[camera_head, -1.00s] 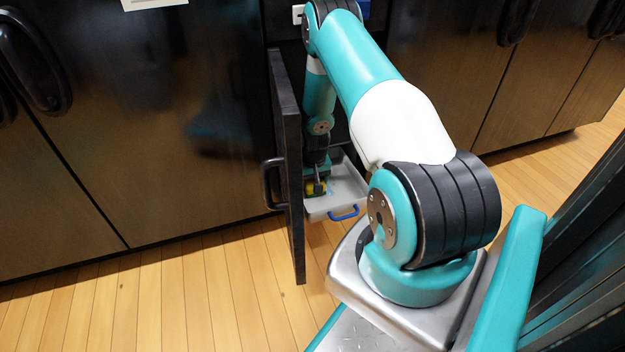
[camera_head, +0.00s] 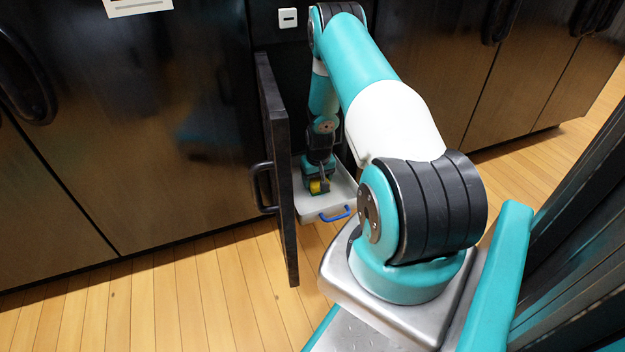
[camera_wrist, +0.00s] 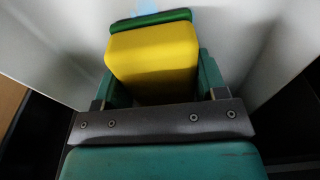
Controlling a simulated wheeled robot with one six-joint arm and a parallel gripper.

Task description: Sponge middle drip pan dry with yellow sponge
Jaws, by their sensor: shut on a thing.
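A grey drip pan (camera_head: 312,207) with a blue handle (camera_head: 334,214) sticks out of an open cabinet in the head view. My gripper (camera_head: 316,183) is low inside the pan, shut on the yellow sponge (camera_head: 316,187). In the wrist view the yellow sponge (camera_wrist: 153,55), with a green layer (camera_wrist: 150,20) on its far side, sits between my teal gripper fingers (camera_wrist: 155,85). A small light blue patch (camera_wrist: 147,6) lies on the pan beyond the sponge. The pan's pale walls (camera_wrist: 235,40) rise on both sides. The sponge's contact with the pan floor is hidden.
The open black cabinet door (camera_head: 277,165) stands close to the left of my arm. Closed dark cabinets (camera_head: 130,130) line the left and right. A white switch plate (camera_head: 288,17) is on the wall behind. The wooden floor (camera_head: 180,295) in front is clear.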

